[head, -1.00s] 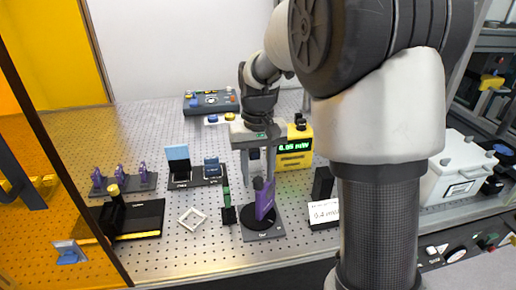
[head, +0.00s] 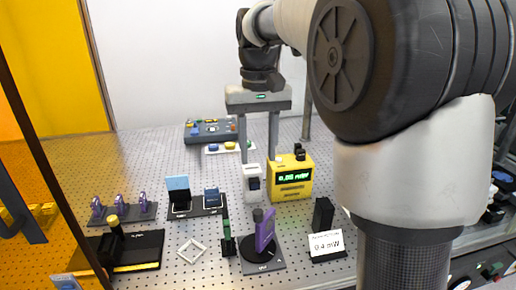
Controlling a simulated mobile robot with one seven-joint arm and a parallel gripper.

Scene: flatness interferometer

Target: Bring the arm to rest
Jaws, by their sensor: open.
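My gripper (head: 258,158) hangs in the air above the perforated optical table, pointing down. Its two grey fingers are apart with nothing between them. The fingertips appear above and behind a purple piece (head: 264,231) that stands upright, slightly tilted, on a round black mount (head: 259,250). My gripper is clear of that piece. In the picture the fingertips overlap the area by a white device (head: 252,184); I cannot tell the exact distance. My arm comes in from the right and hides the right part of the scene.
A yellow meter (head: 291,178) with a green display stands right of the fingers. A control box (head: 211,131) is at the back. Purple clips (head: 119,202), a black stage (head: 130,250), a white square frame (head: 192,250) and a sign (head: 327,244) stand around. A yellow panel (head: 55,65) borders the left.

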